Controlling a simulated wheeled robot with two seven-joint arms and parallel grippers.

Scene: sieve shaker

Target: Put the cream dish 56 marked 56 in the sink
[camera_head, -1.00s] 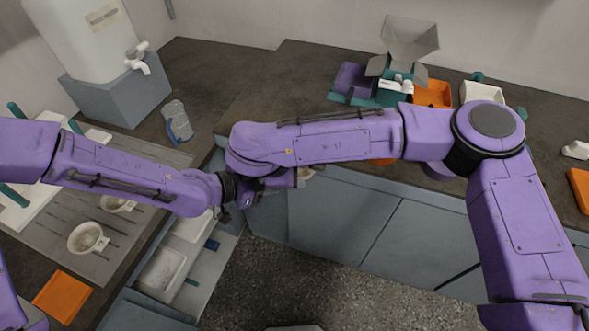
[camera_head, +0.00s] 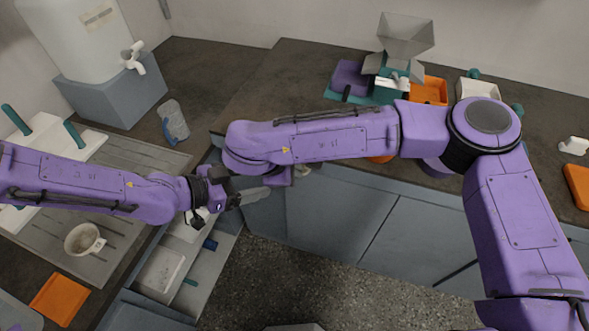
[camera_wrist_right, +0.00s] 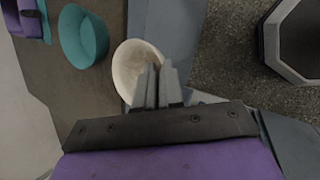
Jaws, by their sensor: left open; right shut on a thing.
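A cream dish (camera_wrist_right: 135,62) is in the right wrist view, its rim between the fingers of my right gripper (camera_wrist_right: 158,84), which is shut on it. No number on the dish is readable. In the head view only a small pale part of the dish (camera_head: 304,170) shows below my right forearm, and the right gripper is mostly hidden there. My left gripper (camera_head: 252,197) is open and empty, just left of the dish in the head view. A ribbed grey draining board (camera_head: 135,158) lies at the left; no sink basin is clearly visible.
A pale handled cup (camera_head: 84,240) stands on the draining board, near an orange mat (camera_head: 60,298). A white tray (camera_head: 160,270) lies in an open drawer below. A teal bowl (camera_wrist_right: 83,36) is beside the dish in the wrist view. A water tank (camera_head: 82,38) stands back left.

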